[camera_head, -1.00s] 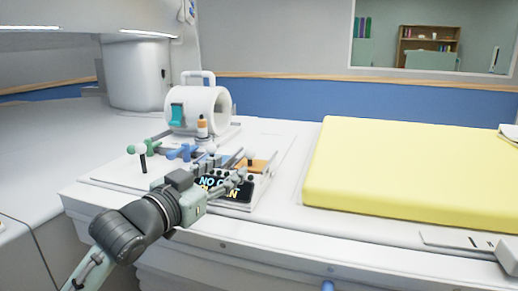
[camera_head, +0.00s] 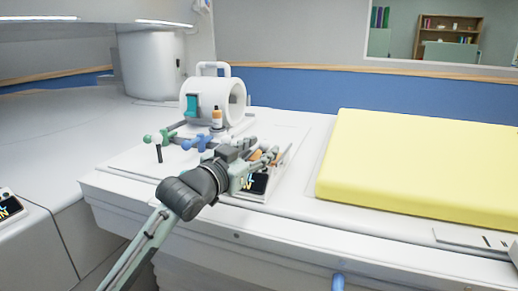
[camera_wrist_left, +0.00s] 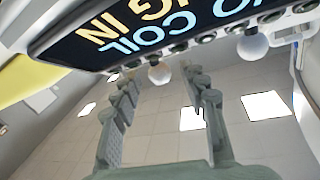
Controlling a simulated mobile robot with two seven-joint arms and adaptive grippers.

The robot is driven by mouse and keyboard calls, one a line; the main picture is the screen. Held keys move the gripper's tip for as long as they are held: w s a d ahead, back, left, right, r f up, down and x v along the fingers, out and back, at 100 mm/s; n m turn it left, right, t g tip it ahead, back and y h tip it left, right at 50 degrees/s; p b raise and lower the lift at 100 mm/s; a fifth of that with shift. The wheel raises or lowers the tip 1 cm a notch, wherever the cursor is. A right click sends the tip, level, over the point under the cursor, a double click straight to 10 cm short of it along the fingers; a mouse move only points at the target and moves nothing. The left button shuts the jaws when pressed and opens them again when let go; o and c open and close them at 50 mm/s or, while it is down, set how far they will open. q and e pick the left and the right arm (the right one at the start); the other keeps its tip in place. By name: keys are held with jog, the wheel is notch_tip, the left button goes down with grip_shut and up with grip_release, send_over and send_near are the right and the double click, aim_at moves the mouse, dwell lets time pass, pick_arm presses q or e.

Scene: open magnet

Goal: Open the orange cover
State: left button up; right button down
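The orange cover shows only as small orange patches (camera_head: 256,155) behind my left gripper (camera_head: 266,153) in the head view. Most of it is hidden by the gripper, and I cannot tell how it sits. The left gripper is over the small panel with a black display (camera_head: 259,184). The display with "NO COIL" lettering (camera_wrist_left: 150,30) fills the top of that view. A row of dark knobs and white balls (camera_wrist_left: 252,47) lies along its edge. My right gripper is out of view.
A white ring-shaped coil with a handle (camera_head: 213,98) stands behind the panel, with an orange-and-white bottle (camera_head: 217,118) before it. Green (camera_head: 160,137) and blue (camera_head: 198,141) handles stand left of the gripper. A yellow pad (camera_head: 420,165) lies to the right.

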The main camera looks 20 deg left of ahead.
aim_at(260, 147)
pick_arm(q)
grip_shut()
jog(key=x, duration=0.3)
jog(key=shift+w+a, duration=0.3)
jog(key=shift+o, duration=0.6)
grip_release()
jog(key=shift+s, duration=0.1)
jog(key=v, duration=1.2)
